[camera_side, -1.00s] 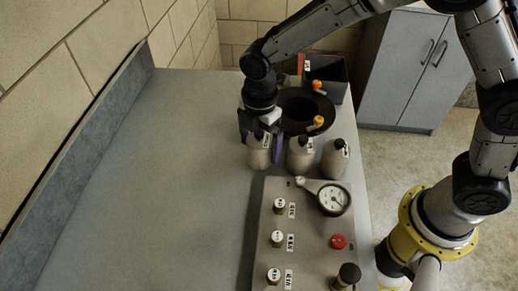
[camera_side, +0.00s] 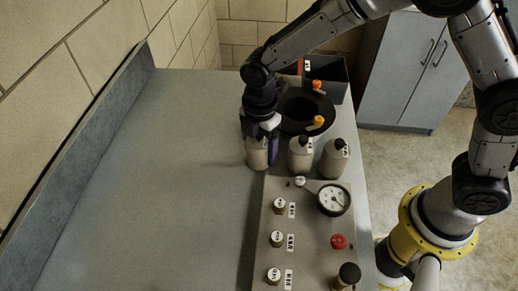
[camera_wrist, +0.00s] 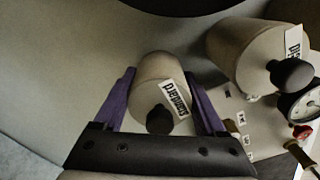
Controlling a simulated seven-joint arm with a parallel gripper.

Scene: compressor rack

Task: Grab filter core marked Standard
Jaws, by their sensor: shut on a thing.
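The filter core marked Standard (camera_wrist: 158,88) is a beige cylinder with a dark knob and a white label, seen between my fingers in the wrist view. In the side view this filter core (camera_side: 257,154) stands upright on the bench, leftmost of three, partly covered by my gripper. My gripper (camera_side: 262,146) is shut on it, with one purple finger on each side; the gripper also shows in the wrist view (camera_wrist: 160,105). The middle filter core (camera_side: 300,157) and the right one (camera_side: 334,160) stand close by on its right.
A panel (camera_side: 310,240) with several labelled knobs, a pressure gauge (camera_side: 333,199) and a red button (camera_side: 338,242) lies in front of the cores. A round black housing (camera_side: 328,108) with orange-handled valves and a dark bin (camera_side: 337,75) are behind. The bench's left side is clear.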

